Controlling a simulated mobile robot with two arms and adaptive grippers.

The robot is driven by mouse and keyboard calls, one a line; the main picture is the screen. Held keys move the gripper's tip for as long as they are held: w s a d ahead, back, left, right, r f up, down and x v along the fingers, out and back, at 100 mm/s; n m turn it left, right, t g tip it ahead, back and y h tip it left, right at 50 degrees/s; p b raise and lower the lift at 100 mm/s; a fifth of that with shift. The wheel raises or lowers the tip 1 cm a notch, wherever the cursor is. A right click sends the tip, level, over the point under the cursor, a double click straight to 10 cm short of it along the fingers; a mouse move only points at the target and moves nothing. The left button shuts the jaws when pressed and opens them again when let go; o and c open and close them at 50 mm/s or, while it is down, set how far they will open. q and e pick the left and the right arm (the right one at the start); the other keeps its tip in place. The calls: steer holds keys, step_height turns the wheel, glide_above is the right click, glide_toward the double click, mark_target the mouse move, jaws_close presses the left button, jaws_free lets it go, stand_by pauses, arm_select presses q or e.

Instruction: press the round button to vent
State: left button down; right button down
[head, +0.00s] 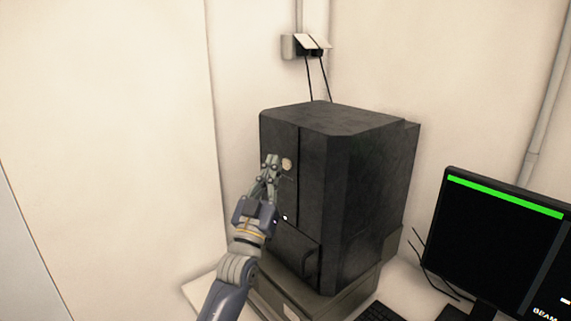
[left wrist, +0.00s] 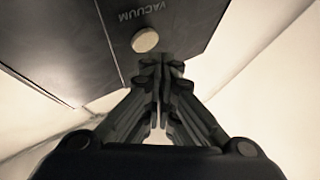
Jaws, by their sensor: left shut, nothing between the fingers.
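The round button (head: 287,164) is a pale disc on the front of the black microscope cabinet (head: 365,185), upper left part. In the left wrist view the button (left wrist: 145,40) sits just beyond my fingertips, below the word VACUUM on the dark panel (left wrist: 85,45). My left gripper (head: 271,163) is shut and empty, its tips just left of the button in the head view. In the left wrist view the closed fingertips (left wrist: 162,62) are slightly below and right of the button. I cannot tell whether they touch the panel. My right gripper is not in view.
A monitor (head: 505,245) with a green bar stands at the right, with a keyboard (head: 378,312) near it. A wall box (head: 308,46) with cables is above. Bare wall (head: 110,120) lies to the left.

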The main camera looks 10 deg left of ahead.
arm_select(q)
steer(key=s+a+p, duration=0.1)
steer(key=s, duration=0.1)
steer(key=s+a, duration=0.2)
steer(key=shift+p, duration=0.35)
steer(key=shift+w, duration=0.1)
stand_by(0.6)
